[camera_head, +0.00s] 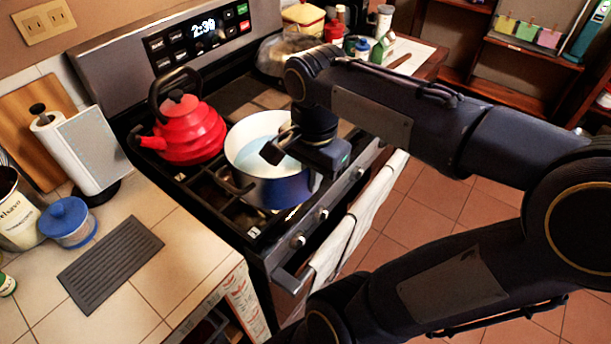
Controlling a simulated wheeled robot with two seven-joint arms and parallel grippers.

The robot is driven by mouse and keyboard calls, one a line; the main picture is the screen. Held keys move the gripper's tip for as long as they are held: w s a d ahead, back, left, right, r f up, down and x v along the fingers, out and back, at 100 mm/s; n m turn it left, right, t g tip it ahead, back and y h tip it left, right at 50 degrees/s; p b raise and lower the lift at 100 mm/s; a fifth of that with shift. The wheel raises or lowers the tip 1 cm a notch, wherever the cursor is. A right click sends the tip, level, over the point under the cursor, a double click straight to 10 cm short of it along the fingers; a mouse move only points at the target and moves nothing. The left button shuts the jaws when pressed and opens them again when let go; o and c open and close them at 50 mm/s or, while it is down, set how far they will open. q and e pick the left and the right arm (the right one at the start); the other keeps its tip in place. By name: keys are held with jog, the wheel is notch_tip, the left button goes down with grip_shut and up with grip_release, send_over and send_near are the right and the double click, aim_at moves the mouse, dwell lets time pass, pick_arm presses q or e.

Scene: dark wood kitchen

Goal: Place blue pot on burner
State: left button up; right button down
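The blue pot (263,190) has a white inside and a dark handle on its left. It stands upright over the front left part of the black stove (244,232); whether its base rests on the grate is hard to tell. My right gripper (283,146) is at the pot's right rim, with a finger over the opening. The gripper body hides that side of the pot, so I cannot tell whether the fingers are closed on the rim or handle. My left gripper is not in view.
A red kettle (190,130) stands on the burner behind and left of the pot. A counter with a dark grey mat (110,262), a blue-lidded jar (67,221) and a paper towel holder (85,150) is at the left. White towels (345,235) hang on the stove front.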

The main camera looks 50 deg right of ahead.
aim_at(287, 172)
jog(key=w+f, duration=0.1)
jog(key=w, duration=0.1)
jog(key=w+f, duration=0.1)
jog(key=w, duration=0.2)
jog(key=w+d+f+p, duration=0.1)
jog(key=w, duration=0.1)
jog(key=shift+w, duration=0.2)
jog(key=w+f, duration=0.2)
jog(key=f, duration=0.1)
jog(key=w+f, duration=0.1)
jog(key=shift+w+d+f, duration=0.3)
jog(key=shift+d, duration=0.05)
jog(key=shift+w+f, duration=0.45)
jog(key=shift+f, duration=1.65)
jog(key=shift+f, duration=0.2)
jog(key=c, duration=1.7)
grip_release()
jog(key=shift+s, duration=0.1)
